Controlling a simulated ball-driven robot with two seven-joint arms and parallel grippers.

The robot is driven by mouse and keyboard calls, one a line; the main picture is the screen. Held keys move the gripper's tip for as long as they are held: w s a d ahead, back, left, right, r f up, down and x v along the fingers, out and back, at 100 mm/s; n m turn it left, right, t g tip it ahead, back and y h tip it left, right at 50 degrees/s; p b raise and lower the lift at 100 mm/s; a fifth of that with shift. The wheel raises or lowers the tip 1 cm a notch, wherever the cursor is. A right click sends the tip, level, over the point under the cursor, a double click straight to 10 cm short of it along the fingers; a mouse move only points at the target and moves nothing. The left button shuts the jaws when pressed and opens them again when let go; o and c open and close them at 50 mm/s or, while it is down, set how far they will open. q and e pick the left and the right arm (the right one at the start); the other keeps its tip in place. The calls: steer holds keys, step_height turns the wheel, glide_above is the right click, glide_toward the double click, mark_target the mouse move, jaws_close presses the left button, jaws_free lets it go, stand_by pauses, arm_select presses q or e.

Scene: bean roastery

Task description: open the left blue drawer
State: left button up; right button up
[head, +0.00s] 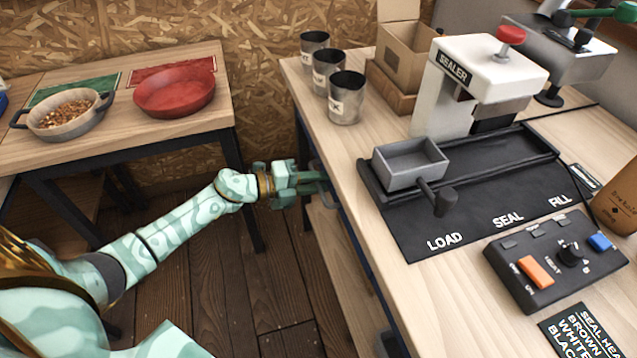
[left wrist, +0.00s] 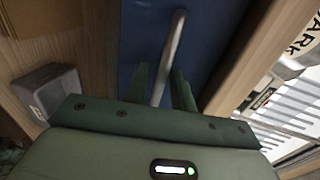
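The blue drawer front (left wrist: 215,30) fills the upper middle of the left wrist view, with a pale metal bar handle (left wrist: 172,45) on it. My left gripper (left wrist: 160,72) is open, its two green fingers on either side of the bar, with a narrow gap visible. In the head view my left gripper (head: 318,184) is at the side of the right-hand table, below its top edge. There the drawer front and handle are mostly hidden by the tabletop and the gripper. My right gripper is not in view.
The right-hand table (head: 385,255) holds three metal cups (head: 346,98), a sealer (head: 470,85), a grey tray (head: 410,168) and a control box (head: 555,262). A left table (head: 60,158) holds a bean pan (head: 68,125) and a red plate (head: 173,93). Wooden floor (head: 225,290) lies between the tables.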

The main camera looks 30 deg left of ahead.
arm_select(q)
steer(key=shift+w+d, duration=0.1)
steer(key=shift+d, duration=0.05)
jaws_close()
